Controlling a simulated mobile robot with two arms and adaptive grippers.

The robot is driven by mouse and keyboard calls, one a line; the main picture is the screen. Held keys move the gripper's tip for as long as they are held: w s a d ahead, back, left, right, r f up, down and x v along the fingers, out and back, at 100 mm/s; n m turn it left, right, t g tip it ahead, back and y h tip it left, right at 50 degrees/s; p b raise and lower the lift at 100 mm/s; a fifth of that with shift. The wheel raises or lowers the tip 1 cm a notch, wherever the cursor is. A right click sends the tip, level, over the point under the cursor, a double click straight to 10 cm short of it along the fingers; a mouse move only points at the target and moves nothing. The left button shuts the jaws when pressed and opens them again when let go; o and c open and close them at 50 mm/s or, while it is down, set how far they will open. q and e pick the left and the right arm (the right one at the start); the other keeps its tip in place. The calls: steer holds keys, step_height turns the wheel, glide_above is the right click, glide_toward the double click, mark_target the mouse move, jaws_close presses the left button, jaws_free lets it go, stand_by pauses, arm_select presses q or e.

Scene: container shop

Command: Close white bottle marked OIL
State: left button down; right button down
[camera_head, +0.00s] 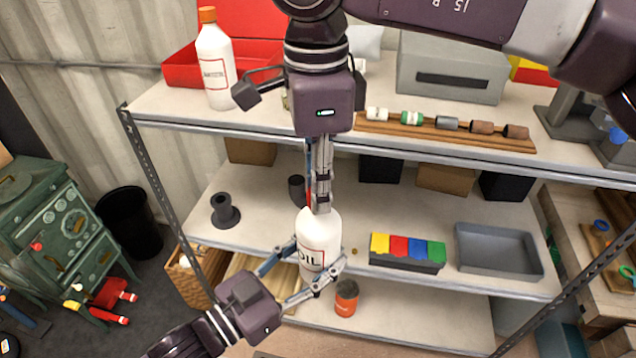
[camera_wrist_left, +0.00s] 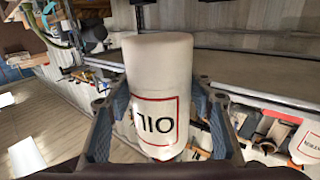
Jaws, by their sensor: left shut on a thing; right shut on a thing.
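The white bottle marked OIL (camera_head: 316,240) is upright, in front of the middle shelf. My left gripper (camera_head: 311,271) is shut around its body, one finger on each side. The fingers hide the cap and neck, so I cannot tell how the cap sits.
Another white bottle (camera_head: 215,68) with an orange cap stands on the top shelf by a red box (camera_head: 181,69). The middle shelf holds a coloured block set (camera_head: 407,250), a grey tray (camera_head: 497,252) and a dark flanged part (camera_head: 225,211). An orange jar (camera_head: 346,299) is below.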

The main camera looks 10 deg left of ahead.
steer(key=c, duration=1.6)
jaws_free()
step_height(320, 180, up, 12)
steer(key=shift+a+f, duration=0.1)
